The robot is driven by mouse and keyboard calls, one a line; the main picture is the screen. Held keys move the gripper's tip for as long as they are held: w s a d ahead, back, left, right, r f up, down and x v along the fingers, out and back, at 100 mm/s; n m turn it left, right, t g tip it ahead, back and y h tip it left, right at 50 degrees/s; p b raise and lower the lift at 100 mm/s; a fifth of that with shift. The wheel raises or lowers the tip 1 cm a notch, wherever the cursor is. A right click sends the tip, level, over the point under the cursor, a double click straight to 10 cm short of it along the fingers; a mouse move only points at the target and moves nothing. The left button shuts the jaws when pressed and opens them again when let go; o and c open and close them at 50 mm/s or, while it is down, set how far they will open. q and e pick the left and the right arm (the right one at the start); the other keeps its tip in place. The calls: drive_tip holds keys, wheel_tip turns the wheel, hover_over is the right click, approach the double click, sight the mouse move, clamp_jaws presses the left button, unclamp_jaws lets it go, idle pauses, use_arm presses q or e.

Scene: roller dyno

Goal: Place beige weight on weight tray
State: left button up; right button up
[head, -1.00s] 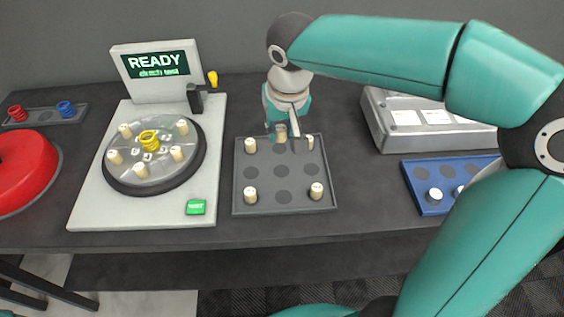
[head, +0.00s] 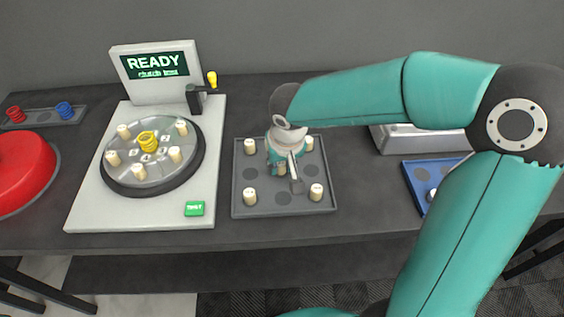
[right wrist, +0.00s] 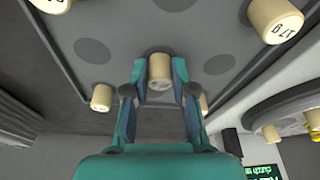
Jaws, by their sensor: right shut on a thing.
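My right gripper (head: 284,174) is shut on a beige weight (right wrist: 159,68), which sits between its two fingers in the right wrist view. The weight is over the middle of the dark grey weight tray (head: 240,208), partly hidden by the gripper in the head view. I cannot tell whether its base touches the tray. Beige weights stand near the tray's corners: back left (head: 250,146), back right (head: 307,143), front left (head: 250,196) and front right (head: 316,191). My left gripper is not in view.
Left of the tray, a machine with a round plate (head: 190,163) carries several beige pegs and a yellow spring (head: 147,141). Its screen (head: 155,65) reads READY. A blue tray (head: 413,181) and a grey box (head: 405,143) lie to the right, partly behind my arm.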

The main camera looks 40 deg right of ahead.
drive_tip(key=o, duration=0.9)
drive_tip(key=shift+c, duration=0.2)
drive_tip(key=shift+r, duration=0.1)
drive_tip(key=v, duration=1.2)
drive_tip(key=shift+p, duration=0.35)
